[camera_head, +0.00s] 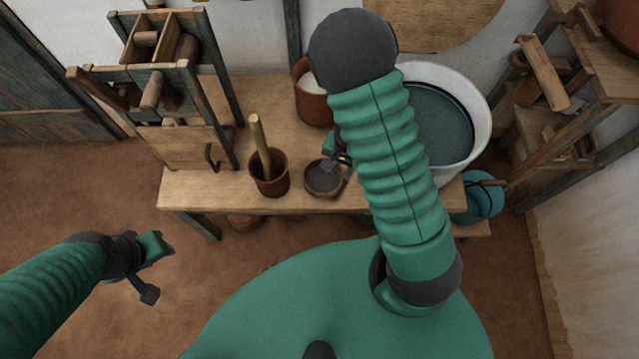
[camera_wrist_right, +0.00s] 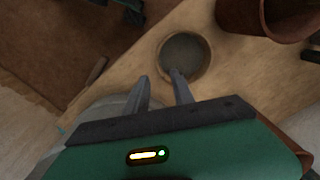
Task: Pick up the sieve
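The sieve is a small round brown-rimmed vessel with a grey inside (camera_head: 322,181), sitting on the wooden table near its front edge. It also shows at the top of the right wrist view (camera_wrist_right: 184,58). My right gripper (camera_head: 339,164) is over the sieve's right rear side, partly hidden by my arm. In the right wrist view my right gripper (camera_wrist_right: 160,79) is open, with a gap between its fingers; one fingertip overlaps the sieve's rim, the other is outside it. Contact cannot be told.
A brown pot with a wooden stick (camera_head: 270,180) stands just left of the sieve. A taller brown pot with white contents (camera_head: 312,100) stands behind. A large white basin (camera_head: 478,110) is at the right, partly behind my arm. A wooden frame (camera_head: 160,85) stands at left.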

